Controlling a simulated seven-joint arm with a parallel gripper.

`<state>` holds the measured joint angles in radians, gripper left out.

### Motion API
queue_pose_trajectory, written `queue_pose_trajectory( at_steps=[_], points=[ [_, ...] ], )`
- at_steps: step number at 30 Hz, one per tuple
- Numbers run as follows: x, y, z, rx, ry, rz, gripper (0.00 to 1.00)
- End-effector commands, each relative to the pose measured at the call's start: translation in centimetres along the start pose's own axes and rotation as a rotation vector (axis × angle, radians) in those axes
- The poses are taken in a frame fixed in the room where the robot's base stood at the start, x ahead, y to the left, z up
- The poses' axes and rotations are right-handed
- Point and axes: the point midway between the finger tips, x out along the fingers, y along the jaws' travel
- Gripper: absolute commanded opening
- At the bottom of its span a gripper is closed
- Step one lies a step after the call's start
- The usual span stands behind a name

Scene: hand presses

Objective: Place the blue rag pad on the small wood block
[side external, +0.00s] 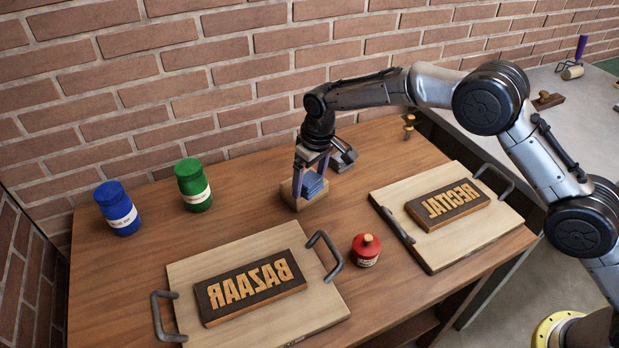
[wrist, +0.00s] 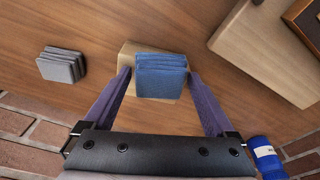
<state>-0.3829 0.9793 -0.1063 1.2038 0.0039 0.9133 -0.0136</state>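The blue rag pad (wrist: 161,76), a folded ribbed stack, is over the small wood block (wrist: 126,58). In the side external view the pad (side external: 313,184) appears to sit on top of the block (side external: 308,203), slightly off its middle. Part of the block's top is hidden under the pad. My gripper (wrist: 159,74) points down with its purple fingers spread, one on each side of the pad. A small gap shows between the left finger and the pad; the right fingertip is very close to it, and contact cannot be told.
A grey pad (wrist: 62,65) lies on the table nearby. Boards with BAZAAR (side external: 250,290) and RECITAL (side external: 447,204) blocks stand in front and at right, with raised handles. A red pot (side external: 366,250), a blue jar (side external: 117,209) and a green jar (side external: 194,186) stand around.

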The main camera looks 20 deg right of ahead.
Motion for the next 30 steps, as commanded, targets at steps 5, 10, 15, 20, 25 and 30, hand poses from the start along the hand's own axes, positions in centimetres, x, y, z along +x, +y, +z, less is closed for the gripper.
queue_pose_trajectory(
  at_steps=[5, 10, 15, 20, 25, 30],
  points=[
    [0.0, 0.0, 0.0, 0.0, 0.0, 0.0, 1.0],
    [-0.3, 0.0, -0.1, 0.0, 0.001, 0.0, 1.0],
    [-2.5, 0.0, -0.1, 0.0, 0.004, 0.0, 1.0],
    [-5.8, 0.0, -0.1, 0.0, 0.004, 0.0, 1.0],
    [-9.1, 0.0, -0.1, 0.0, 0.003, 0.0, 1.0],
    [-11.3, 0.0, -0.1, 0.0, 0.001, 0.0, 1.0]
  ],
)
